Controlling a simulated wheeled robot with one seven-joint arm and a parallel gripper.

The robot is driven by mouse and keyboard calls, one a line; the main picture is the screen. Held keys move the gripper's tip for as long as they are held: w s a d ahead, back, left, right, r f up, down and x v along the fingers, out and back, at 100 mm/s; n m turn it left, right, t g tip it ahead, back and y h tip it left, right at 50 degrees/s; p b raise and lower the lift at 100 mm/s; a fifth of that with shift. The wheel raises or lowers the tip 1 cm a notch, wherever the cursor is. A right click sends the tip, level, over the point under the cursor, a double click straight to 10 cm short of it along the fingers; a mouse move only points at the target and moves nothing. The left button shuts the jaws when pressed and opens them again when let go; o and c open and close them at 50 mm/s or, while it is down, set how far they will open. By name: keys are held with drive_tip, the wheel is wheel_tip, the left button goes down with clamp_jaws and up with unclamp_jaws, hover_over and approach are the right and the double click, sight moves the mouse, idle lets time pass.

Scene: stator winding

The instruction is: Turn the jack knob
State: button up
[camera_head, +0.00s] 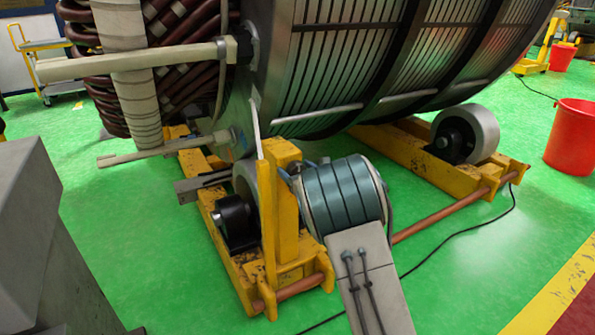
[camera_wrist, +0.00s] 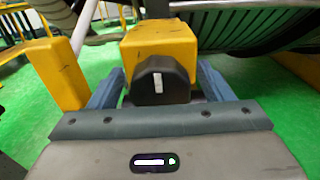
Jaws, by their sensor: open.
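The jack knob (camera_wrist: 158,83) is black with a white mark on its face and sits against a yellow block (camera_wrist: 160,45) in the wrist view. My gripper (camera_wrist: 160,76) is open, with one blue-grey finger on either side of the knob. Gaps show between the fingers and the knob's sides, and I cannot tell if they touch anything. In the head view my gripper (camera_head: 297,170) is at the yellow jack post (camera_head: 287,215), largely hidden by my wrist. The knob is hidden there.
The large stator (camera_head: 330,60) rests on rollers, one a grey wheel (camera_head: 470,133), on a yellow frame (camera_head: 400,155). Pale bars (camera_head: 150,60) jut out at the left. A red bucket (camera_head: 575,137) stands at right.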

drive_tip(key=shift+c, duration=0.3)
drive_tip(key=c, duration=0.9)
